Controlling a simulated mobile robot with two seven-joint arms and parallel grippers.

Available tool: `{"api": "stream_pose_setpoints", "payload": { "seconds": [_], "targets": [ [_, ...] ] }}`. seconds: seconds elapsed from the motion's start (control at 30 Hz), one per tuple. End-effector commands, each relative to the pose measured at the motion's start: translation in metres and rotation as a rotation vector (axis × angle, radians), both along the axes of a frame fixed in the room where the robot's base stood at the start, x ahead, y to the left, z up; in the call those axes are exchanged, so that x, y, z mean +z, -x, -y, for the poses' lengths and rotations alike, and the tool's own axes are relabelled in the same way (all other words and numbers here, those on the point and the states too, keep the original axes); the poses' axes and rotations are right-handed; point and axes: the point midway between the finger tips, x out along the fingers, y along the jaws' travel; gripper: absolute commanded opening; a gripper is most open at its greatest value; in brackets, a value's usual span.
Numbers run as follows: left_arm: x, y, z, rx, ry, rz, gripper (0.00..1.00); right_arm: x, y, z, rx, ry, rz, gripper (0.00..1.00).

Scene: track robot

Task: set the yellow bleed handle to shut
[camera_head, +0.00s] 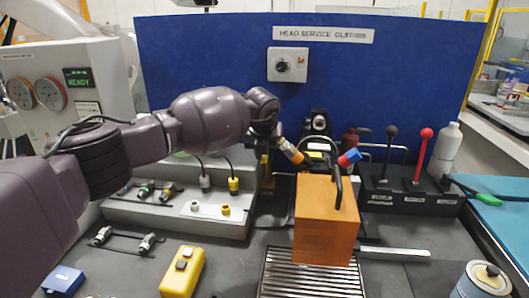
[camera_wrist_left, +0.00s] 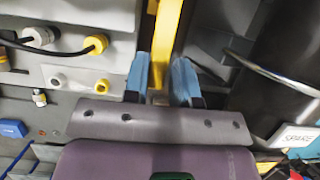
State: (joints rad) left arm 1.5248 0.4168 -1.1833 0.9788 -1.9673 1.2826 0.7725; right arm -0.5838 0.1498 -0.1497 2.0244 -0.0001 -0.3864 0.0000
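The yellow bleed handle (camera_wrist_left: 168,30) is a long bar running up the left wrist view between the two blue fingers of my left gripper (camera_wrist_left: 160,78). In the head view, a small yellow upright part (camera_head: 265,172), seemingly this handle, shows under my left wrist. My arm hides much of that spot, and the fingertips cannot be made out there. My right gripper is not in view.
An orange box (camera_head: 325,225) with a black handle stands just right of the spot. A grey connector panel (camera_head: 170,213) with plugs and cables lies left. Black and red levers (camera_head: 421,155) stand at right. A yellow box (camera_head: 182,271) sits in front.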

Motion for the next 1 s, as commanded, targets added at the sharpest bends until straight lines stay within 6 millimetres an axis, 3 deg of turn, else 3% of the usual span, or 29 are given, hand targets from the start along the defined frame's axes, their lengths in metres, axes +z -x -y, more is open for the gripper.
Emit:
{"api": "stream_pose_setpoints", "payload": {
  "seconds": [0.03,0.13,0.47,1.0],
  "targets": [
    [0.0,0.0,0.0,-0.001,0.001,0.0,0.33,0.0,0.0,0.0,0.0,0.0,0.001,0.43],
    [0.0,0.0,0.0,-0.001,0.0,0.0,0.46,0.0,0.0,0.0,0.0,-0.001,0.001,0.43],
    [0.004,0.001,0.0,-0.003,-0.001,0.001,0.46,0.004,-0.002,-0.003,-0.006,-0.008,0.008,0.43],
    [0.083,0.033,-0.004,-0.003,-0.001,0.004,0.46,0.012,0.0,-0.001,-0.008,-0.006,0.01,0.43]
  ]
}}
